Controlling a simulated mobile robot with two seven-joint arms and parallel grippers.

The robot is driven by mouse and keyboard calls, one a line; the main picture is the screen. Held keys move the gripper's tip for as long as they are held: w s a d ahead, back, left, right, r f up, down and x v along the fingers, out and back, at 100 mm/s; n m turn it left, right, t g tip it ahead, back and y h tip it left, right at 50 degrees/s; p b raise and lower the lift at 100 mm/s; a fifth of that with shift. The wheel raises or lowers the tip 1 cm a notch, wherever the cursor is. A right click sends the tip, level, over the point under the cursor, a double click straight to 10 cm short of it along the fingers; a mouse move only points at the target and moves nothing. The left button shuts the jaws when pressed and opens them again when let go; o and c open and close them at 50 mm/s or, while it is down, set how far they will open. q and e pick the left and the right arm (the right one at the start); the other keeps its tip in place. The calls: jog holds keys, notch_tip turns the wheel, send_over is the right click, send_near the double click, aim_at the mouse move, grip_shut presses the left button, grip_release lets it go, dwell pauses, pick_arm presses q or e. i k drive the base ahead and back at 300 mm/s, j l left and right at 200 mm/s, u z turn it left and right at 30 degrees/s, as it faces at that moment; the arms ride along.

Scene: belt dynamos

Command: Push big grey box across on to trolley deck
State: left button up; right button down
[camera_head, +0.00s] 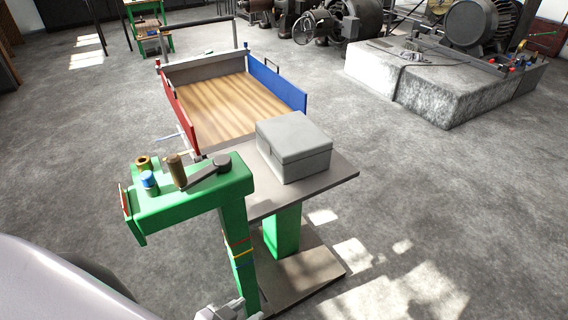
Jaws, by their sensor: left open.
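The big grey box (300,150), with a lidded top, stands upright on the flat grey top of a green lift table (342,172). The trolley deck (225,105) is bare wood boards beyond the table, with a red side, a blue side and a grey far end. The box partly hides the near edge of the deck, so I cannot tell whether there is a gap. My left gripper (226,311) shows only in part at the bottom edge, beside the green post and well below the box. It is open and apart from the box. My right gripper is not in view.
The green post's head (190,200) carries a dark crank with a wooden knob and small ringed parts, in front of the table's left side. A concrete plinth (440,90) with machinery stands at the back right. The floor to the right is clear.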

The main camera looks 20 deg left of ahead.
aim_at(295, 148)
jog(key=i+l+u, duration=0.1)
jog(key=u, duration=0.25)
jog(key=i+l+u, duration=0.1)
jog(key=u, duration=0.25)
jog(key=l+u, duration=0.35)
jog(key=i+l+u, duration=0.15)
jog(key=l+u, duration=0.25)
jog(key=i+l+u, duration=0.1)
jog(key=u, duration=0.3)
jog(key=l+u, duration=0.4)
